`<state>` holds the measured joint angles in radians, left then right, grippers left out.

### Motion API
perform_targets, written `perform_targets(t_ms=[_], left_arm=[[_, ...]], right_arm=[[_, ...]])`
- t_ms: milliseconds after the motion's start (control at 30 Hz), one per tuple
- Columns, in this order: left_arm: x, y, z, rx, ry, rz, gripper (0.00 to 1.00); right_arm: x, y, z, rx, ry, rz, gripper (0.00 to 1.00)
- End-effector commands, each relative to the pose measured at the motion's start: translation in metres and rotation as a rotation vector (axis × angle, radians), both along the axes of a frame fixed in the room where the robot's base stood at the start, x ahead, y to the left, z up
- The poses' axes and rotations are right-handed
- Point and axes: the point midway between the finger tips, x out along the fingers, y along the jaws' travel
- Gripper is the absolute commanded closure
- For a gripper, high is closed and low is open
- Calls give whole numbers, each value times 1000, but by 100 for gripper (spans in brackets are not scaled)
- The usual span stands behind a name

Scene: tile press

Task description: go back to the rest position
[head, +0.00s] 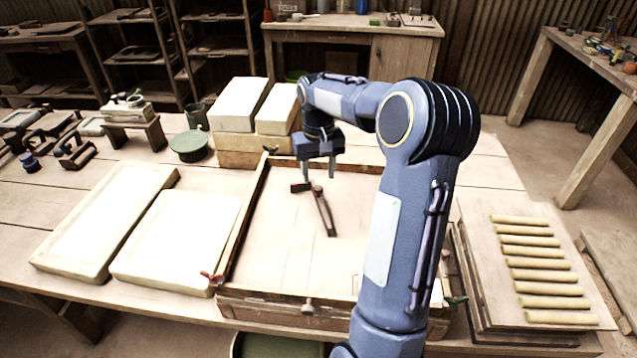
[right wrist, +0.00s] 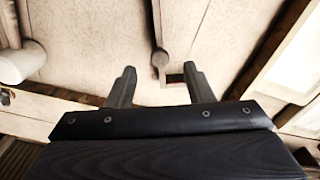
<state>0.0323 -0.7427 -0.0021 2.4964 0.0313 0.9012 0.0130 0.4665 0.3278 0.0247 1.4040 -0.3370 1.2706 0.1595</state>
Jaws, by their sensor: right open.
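My right gripper (head: 318,172) is in the head view, above the far part of a shallow wooden frame (head: 252,222) on the table. Its two fingers point down. In the right wrist view the fingers of my right gripper (right wrist: 156,85) are spread apart with nothing held between them. A hammer (head: 322,208) with a dark head and wooden handle lies on the board inside the frame, just below the gripper. Part of the hammer (right wrist: 160,62) also shows beyond the fingertips in the right wrist view. My left gripper is not in view.
White slabs (head: 180,238) lie left of the frame, and white blocks (head: 238,104) are stacked behind it. A stack of boards with several yellowish rolls (head: 540,263) stands at the right. A green round tin (head: 190,144) and small tools are at the back left.

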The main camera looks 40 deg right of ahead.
Motion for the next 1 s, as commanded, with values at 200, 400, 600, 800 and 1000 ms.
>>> perform_targets(t_ms=[200,400,600,800,1000], left_arm=[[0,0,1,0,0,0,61],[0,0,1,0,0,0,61],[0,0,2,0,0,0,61],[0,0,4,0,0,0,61],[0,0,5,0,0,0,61]], right_arm=[[0,0,17,1,-1,1,53],[0,1,18,1,-1,1,53],[-17,35,42,21,-72,54,53],[-77,123,71,84,-250,181,53],[-147,202,63,161,-423,293,53]])
